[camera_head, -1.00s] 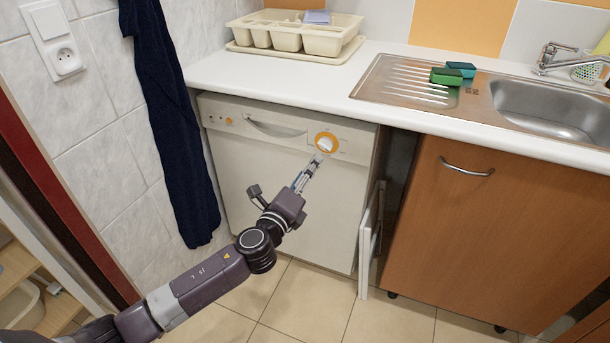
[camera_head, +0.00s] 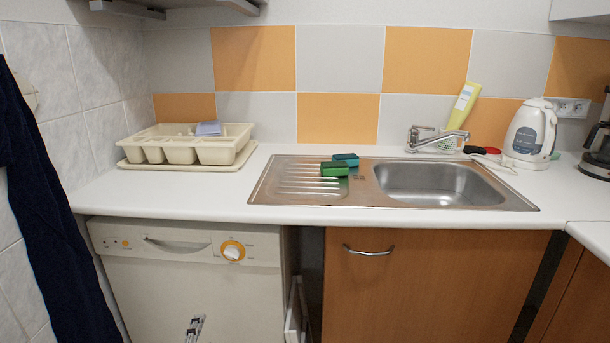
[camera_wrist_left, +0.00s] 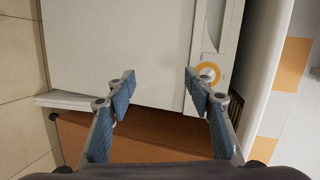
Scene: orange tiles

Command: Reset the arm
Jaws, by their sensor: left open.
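My left gripper (camera_head: 194,329) shows only by its tip at the bottom edge of the head view, in front of the dishwasher (camera_head: 150,290). The rest of my left arm is out of that view. In the left wrist view the left gripper (camera_wrist_left: 158,84) is open, its two blue-padded fingers apart with nothing between them. The dishwasher front (camera_wrist_left: 120,40) lies beyond the fingers, and its orange-ringed dial (camera_wrist_left: 208,72) shows by the right finger. The dial (camera_head: 233,251) is also in the head view. My right gripper is in neither view.
The white counter (camera_head: 300,219) carries a cream dish rack (camera_head: 231,152), a steel sink (camera_head: 440,183), sponges (camera_head: 335,169) and a kettle (camera_head: 529,132). A dark cloth (camera_head: 45,220) hangs at left. A wooden cabinet (camera_head: 420,290) stands right of the dishwasher.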

